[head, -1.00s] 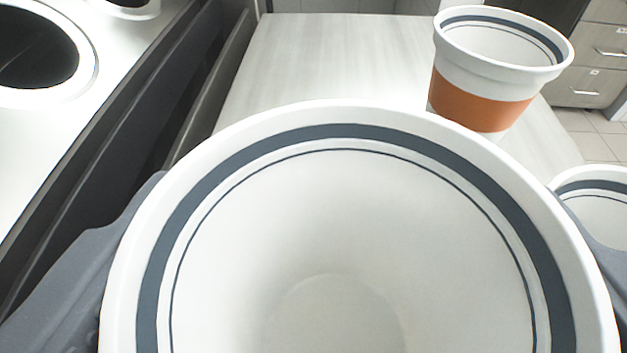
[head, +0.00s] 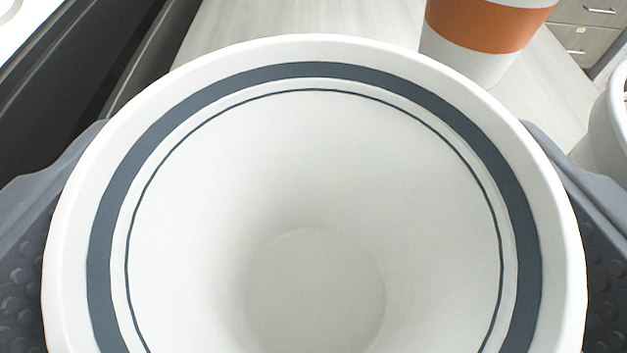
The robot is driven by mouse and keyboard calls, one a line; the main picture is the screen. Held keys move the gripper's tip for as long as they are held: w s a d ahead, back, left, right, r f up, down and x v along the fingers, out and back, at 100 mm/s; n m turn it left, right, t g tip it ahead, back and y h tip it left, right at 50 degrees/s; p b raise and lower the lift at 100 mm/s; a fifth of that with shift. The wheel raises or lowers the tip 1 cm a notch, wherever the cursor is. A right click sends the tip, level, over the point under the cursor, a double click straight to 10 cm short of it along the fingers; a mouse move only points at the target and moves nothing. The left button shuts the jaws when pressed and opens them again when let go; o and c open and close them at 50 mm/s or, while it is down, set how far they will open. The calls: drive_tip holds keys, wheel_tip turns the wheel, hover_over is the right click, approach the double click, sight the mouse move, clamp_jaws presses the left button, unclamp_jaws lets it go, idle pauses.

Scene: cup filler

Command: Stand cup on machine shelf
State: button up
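A white cup (head: 315,200) with dark blue rings inside its rim fills most of the view, and I look down into its empty inside. My gripper (head: 315,240) has one grey finger on its left and one on its right. Both fingers sit close against the cup's sides below the rim and look shut on it. The contact itself and the cup's base outside are hidden by the rim. I cannot make out the machine shelf.
A second cup with an orange band (head: 480,25) stands behind on the pale tabletop (head: 300,15). A third white cup (head: 608,130) is cut off at the right edge. Dark panels (head: 75,75) run along the left. Grey drawers (head: 585,20) stand far right.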

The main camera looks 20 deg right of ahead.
drive_tip(key=shift+r, duration=0.15)
drive_tip(key=shift+s+r, duration=0.1)
drive_tip(key=shift+s, duration=0.1)
drive_tip(key=p+v, duration=0.3)
drive_tip(key=v, duration=0.8)
drive_tip(key=shift+s+p, duration=0.3)
drive_tip(key=shift+p, duration=0.1)
drive_tip(key=shift+a, duration=0.15)
